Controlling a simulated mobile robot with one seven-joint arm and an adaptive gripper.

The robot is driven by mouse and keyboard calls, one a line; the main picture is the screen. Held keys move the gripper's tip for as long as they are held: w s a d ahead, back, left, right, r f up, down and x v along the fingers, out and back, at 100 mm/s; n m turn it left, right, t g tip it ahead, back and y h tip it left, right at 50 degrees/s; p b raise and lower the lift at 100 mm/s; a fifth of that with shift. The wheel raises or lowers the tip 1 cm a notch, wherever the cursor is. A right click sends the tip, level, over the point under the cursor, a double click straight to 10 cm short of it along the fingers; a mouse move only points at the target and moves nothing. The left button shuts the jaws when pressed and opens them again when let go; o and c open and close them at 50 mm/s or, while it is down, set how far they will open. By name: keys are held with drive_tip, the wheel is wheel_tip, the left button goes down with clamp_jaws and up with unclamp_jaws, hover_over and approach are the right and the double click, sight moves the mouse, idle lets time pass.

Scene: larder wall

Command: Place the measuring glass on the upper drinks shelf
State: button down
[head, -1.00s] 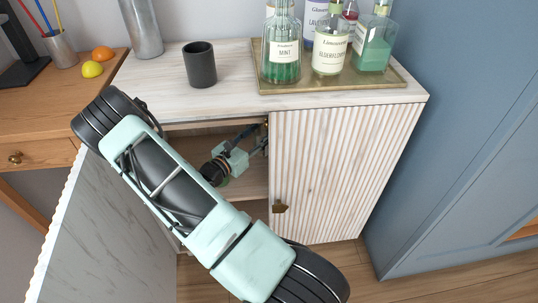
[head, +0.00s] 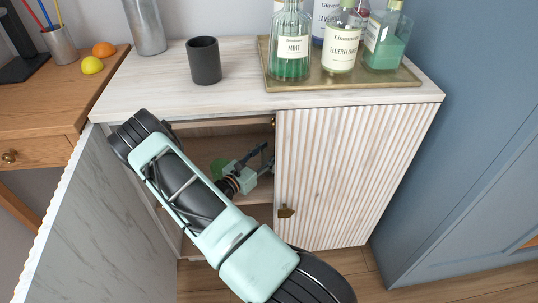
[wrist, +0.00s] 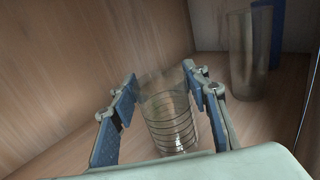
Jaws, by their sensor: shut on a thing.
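The measuring glass (wrist: 170,122) is a clear tumbler with dark ring lines, seen in the wrist view between the two blue-grey fingers of my gripper (wrist: 165,92). My gripper is shut on it. In the head view my gripper (head: 257,160) is inside the open left half of the white cabinet, above the shelf board (head: 255,191); the glass cannot be made out there. The wrist view shows the wooden shelf surface (wrist: 268,122) under and around the glass. I cannot tell whether the glass touches it.
A tall clear glass (wrist: 241,55) and a blue item (wrist: 272,30) stand further back at the right. The ribbed right door (head: 350,170) is closed; the left door (head: 95,220) stands open. A dark cup (head: 204,62) and a bottle tray (head: 400,78) are on top.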

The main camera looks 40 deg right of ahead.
drive_tip(key=shift+f, duration=0.1)
drive_tip(key=shift+f, duration=0.15)
drive_tip(key=c, duration=1.1)
unclamp_jaws()
drive_tip(key=shift+c, duration=0.2)
drive_tip(key=shift+o, duration=0.2)
drive_tip(key=shift+r, duration=0.2)
drive_tip(key=p+v, duration=0.1)
drive_tip(key=v, duration=0.6)
drive_tip(key=shift+s+a+p, duration=0.1)
drive_tip(key=shift+a+p, duration=0.15)
drive_tip(key=shift+p, duration=0.1)
